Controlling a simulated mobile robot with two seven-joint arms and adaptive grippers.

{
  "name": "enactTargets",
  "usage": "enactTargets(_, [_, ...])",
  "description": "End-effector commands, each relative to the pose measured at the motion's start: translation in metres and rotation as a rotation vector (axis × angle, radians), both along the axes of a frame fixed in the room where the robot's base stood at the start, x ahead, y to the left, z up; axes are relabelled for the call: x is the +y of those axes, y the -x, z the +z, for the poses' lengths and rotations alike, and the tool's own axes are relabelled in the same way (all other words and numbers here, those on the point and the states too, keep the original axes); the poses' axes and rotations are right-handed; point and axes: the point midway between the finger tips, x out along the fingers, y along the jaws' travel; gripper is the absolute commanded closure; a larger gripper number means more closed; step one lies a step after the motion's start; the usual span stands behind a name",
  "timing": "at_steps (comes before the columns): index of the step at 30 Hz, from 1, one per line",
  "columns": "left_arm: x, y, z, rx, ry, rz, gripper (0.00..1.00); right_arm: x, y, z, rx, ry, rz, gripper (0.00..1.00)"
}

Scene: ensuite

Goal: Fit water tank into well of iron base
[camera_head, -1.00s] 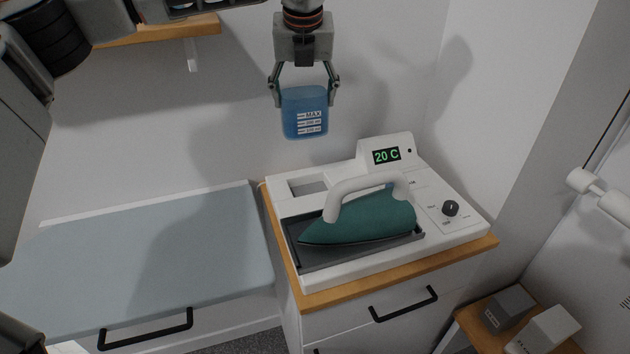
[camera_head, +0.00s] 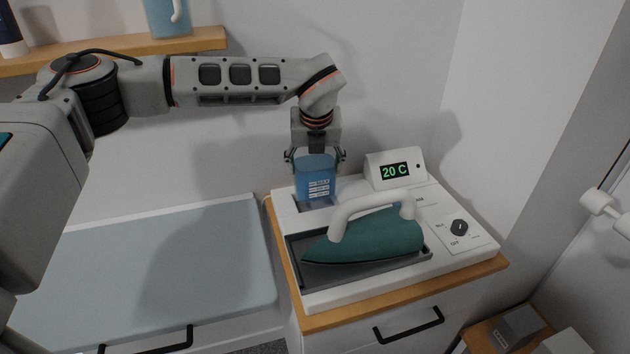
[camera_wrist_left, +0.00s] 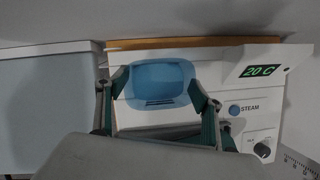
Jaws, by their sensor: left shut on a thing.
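The blue translucent water tank (camera_head: 315,179), with white MAX markings, is upright in my left gripper (camera_head: 315,158). The fingers are shut on its two sides near the top. The white iron base (camera_head: 465,243) stands on the cabinet, and the tank is right over the well (camera_head: 304,205) at its back left. The tank's lower end meets the well opening in the head view; I cannot tell how deep it sits. In the left wrist view the tank (camera_wrist_left: 158,82) shows from above between the fingers. My right gripper is not in view.
A green iron (camera_head: 375,237) with a white handle rests on the base's dark tray, in front of the well. The display block (camera_head: 394,170) reads 20 C, right of the tank. A grey-blue padded board (camera_head: 150,265) lies to the left. The wall is close behind.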

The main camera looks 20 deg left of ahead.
Motion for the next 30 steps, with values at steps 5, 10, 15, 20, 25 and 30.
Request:
enactTargets(5, [0.000, -0.001, -0.009, -0.001, 0.001, -0.002, 0.79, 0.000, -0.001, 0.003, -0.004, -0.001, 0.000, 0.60])
enactTargets(10, [0.000, 0.000, -0.027, 0.000, 0.001, -0.001, 0.79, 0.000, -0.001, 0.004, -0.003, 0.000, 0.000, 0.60])
enactTargets(15, [-0.001, 0.000, -0.048, 0.000, 0.001, -0.002, 0.79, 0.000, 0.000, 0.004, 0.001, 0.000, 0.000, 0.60])
enactTargets(20, [-0.001, -0.001, -0.050, -0.003, 0.002, -0.001, 0.79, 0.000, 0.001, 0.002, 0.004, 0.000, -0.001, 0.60])
enactTargets(25, [-0.001, -0.001, -0.051, -0.002, 0.001, -0.002, 0.79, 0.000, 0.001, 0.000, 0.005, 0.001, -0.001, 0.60])
enactTargets(30, [0.000, 0.000, -0.052, -0.001, 0.000, -0.001, 0.17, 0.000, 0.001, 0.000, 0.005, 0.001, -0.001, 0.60])
